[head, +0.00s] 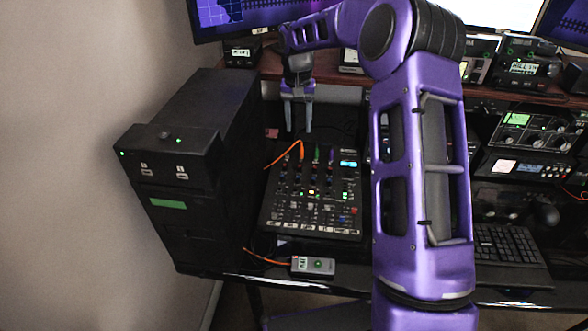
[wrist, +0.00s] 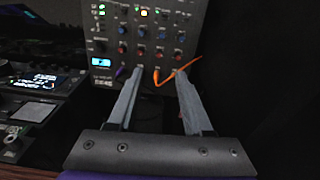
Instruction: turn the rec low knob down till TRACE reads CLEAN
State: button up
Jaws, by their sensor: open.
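A black mixer (head: 283,222) with several small knobs, lit buttons and a cyan display stands on the desk in the head view. In the wrist view the mixer (wrist: 112,33) is upside down, with rows of blue and red knobs. I cannot read which knob is rec low. No readout legibly shows TRACE or CLEAN. My gripper (head: 298,128) points down behind the mixer's far edge in the head view. In the wrist view my gripper (wrist: 160,76) has its two fingers apart with nothing held, short of the knobs.
Orange cables (head: 297,147) plug into the mixer's far edge, one showing between my fingertips in the wrist view. A black tower (head: 165,165) stands left. A small grey box (head: 313,267) lies in front. A keyboard (head: 505,243) and radio units (head: 530,130) are right.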

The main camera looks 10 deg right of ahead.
aim_at(298, 177)
jog(key=shift+g, duration=0.3)
jog(key=f, duration=1.7)
jog(key=shift+s+a+f+b, duration=0.1)
jog(key=shift+s+f+b, duration=0.2)
jog(key=shift+s+f, duration=0.1)
grip_shut()
